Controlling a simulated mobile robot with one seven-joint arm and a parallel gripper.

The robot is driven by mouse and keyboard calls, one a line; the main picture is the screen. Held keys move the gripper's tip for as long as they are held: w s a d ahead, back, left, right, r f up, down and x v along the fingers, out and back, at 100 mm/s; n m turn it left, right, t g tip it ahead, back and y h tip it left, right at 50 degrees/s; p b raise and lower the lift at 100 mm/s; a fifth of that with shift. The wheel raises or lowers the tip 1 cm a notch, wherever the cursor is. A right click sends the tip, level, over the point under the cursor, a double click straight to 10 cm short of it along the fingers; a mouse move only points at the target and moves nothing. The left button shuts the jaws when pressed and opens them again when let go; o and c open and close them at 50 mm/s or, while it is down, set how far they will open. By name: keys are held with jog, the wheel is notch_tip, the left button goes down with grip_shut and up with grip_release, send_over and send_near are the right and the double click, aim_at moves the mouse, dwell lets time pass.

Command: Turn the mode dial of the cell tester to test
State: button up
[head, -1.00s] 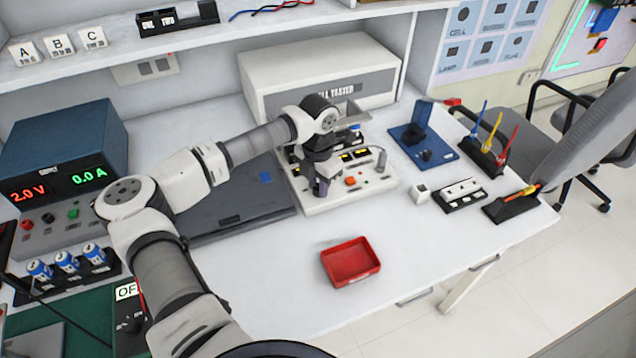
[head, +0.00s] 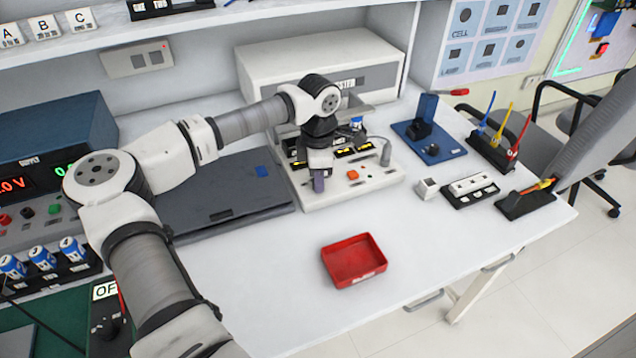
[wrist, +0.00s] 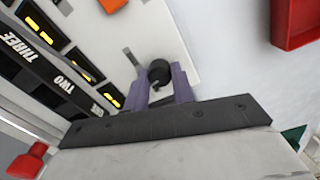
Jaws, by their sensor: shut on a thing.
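The cell tester is a white box (head: 285,68) at the back of the bench, with a white panel (head: 345,196) in front. The panel carries an orange button (head: 352,174) and battery slots. In the wrist view a round black dial (wrist: 159,72) stands on the panel's corner, between the purple fingertips of my gripper (wrist: 164,82). The gripper is shut on this dial. In the head view my gripper (head: 318,182) points down at the panel's front left, and it hides the dial. The dial's setting cannot be read.
A red tray (head: 353,261) lies on clear bench in front of the panel. A dark flat plate (head: 215,200) lies left of it. A blue stand (head: 428,140), a small white block (head: 426,189) and tool racks are at the right. Slots labelled TWO and THREE (wrist: 40,68) lie beside the dial.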

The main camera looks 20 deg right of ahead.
jog(key=shift+m+b, duration=0.55)
jog(key=shift+m, duration=0.55)
jog(key=o, duration=1)
jog(key=shift+r, duration=0.1)
notch_tip(320, 180, up, 14)
jog(key=b, duration=0.1)
